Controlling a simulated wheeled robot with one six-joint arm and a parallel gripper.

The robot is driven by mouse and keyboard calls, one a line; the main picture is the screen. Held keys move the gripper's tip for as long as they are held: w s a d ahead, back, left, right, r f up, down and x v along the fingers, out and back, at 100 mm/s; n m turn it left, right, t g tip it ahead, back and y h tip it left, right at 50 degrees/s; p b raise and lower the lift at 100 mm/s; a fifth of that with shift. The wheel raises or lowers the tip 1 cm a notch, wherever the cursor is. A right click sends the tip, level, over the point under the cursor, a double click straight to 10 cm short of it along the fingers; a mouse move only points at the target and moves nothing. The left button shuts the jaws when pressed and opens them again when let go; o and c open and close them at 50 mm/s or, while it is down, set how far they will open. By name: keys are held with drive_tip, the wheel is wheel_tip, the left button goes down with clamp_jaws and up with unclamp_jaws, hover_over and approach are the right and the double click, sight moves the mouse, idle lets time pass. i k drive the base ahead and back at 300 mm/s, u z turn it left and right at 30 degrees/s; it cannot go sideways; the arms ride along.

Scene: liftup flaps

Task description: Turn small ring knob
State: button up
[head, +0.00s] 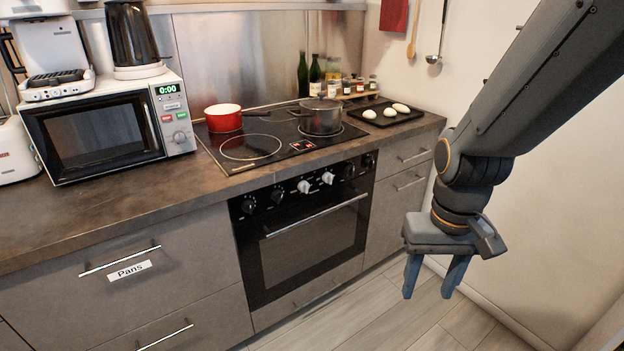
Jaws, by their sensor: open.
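A row of knobs runs along the black front panel of the oven (305,232) in the head view. Two white knobs, the left one (304,186) and the right one (327,178), sit mid-panel. Black knobs flank them, including a left outer knob (249,206) and a right outer knob (367,160). I cannot tell which is the small ring knob. My gripper (429,288) is open and empty, fingers pointing down.
The cooktop (260,142) above holds a red pot (223,118) and a grey pot (320,117). A horizontal oven handle (316,215) juts out below the knobs. A microwave (105,130) stands left. A wall (550,190) is at right; the floor (400,312) in front looks clear.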

sight(277, 196)
drive_tip(key=u, duration=0.05)
drive_tip(key=k, duration=0.5)
drive_tip(key=z, duration=1.4)
drive_tip(key=i, duration=0.95)
drive_tip(key=u, duration=1.5)
